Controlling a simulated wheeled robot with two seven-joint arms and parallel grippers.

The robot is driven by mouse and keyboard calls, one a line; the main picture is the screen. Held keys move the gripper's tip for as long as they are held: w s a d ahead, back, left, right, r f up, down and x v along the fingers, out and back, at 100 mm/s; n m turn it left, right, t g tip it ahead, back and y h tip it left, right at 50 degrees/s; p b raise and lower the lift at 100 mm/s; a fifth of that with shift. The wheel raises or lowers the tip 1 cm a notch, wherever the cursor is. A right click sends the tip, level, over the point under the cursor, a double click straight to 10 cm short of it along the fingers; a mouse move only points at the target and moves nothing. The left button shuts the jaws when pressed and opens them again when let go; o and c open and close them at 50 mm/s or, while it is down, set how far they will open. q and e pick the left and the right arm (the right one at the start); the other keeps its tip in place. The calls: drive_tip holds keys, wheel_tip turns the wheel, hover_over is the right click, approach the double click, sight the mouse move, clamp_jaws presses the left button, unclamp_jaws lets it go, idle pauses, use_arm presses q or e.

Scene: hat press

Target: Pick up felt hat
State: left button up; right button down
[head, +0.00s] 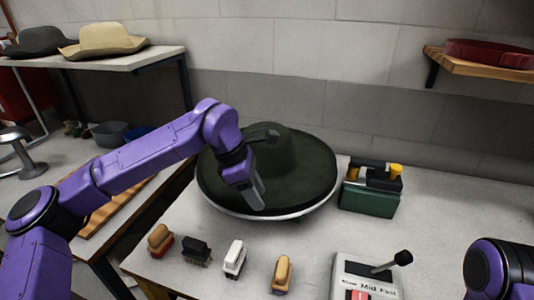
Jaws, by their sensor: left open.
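A dark green felt hat (300,170) with a wide round brim sits on a pale round plate on the worktable. My left gripper (257,194) is open in front of the hat's left side, with its fingers pointing down over the brim. The wrist hides part of the brim and crown. I cannot tell whether the fingers touch the felt. Only part of my right arm shows at the bottom right corner; its gripper is out of view.
Several brushes (234,259) line the table's front. A control box (365,278) with a lever stands front right. A green box (369,198) with yellow-handled tools is right of the hat. Two other hats (104,41) lie on a shelf at back left.

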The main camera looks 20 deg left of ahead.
use_arm(q)
drive_tip(key=shift+x, duration=1.05)
drive_tip(key=shift+s, duration=0.1)
clamp_jaws()
drive_tip(key=shift+r, duration=0.1)
wheel_tip(320, 180, up, 10)
drive_tip(key=b, duration=0.1)
drive_tip(key=shift+r, duration=0.1)
idle(1.5)
